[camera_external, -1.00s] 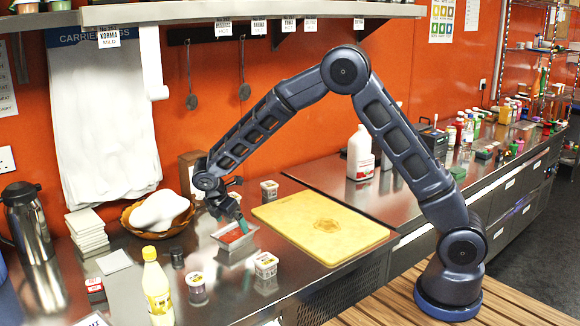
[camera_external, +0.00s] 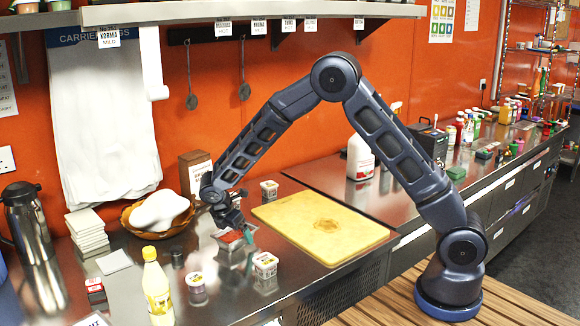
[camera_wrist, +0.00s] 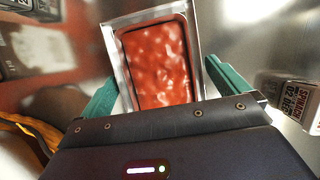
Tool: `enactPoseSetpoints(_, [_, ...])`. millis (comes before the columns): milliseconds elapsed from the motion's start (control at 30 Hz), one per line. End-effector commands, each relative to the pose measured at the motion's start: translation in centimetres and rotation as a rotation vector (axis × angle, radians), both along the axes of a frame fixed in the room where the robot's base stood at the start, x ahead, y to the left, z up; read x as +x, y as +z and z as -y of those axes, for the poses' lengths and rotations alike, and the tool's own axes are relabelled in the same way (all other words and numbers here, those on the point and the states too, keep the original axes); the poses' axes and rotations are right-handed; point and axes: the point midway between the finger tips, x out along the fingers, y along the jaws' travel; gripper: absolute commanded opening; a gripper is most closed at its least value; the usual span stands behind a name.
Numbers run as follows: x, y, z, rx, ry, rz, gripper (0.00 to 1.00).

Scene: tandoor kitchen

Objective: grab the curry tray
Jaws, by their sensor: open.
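The curry tray is a small silver metal tray with red curry in it (camera_external: 228,239). It stands on the steel counter, left of the yellow board. In the wrist view the tray (camera_wrist: 196,50) lies between the two teal fingers of my gripper (camera_wrist: 160,72), with its near end hidden by the gripper body. The left finger is close to the tray's left wall and the right finger is close to its right wall; I cannot tell if either touches. In the external view my gripper (camera_external: 238,226) is low over the tray, open, and partly covers it.
A labelled tub (camera_external: 265,265) stands close on the right front, and another tub (camera_external: 269,190) behind. A wicker bowl with a white lump (camera_external: 158,211) is at the left. A yellow bottle (camera_external: 157,290) stands front left. The yellow chopping board (camera_external: 318,228) is bare.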

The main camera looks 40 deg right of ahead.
Motion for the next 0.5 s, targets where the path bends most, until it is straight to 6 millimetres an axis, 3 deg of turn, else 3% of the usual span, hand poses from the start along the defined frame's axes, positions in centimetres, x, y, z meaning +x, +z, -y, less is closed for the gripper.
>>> enactPoseSetpoints(500, [-0.02,-0.49,-0.02,0.0,0.0,0.0,1.0])
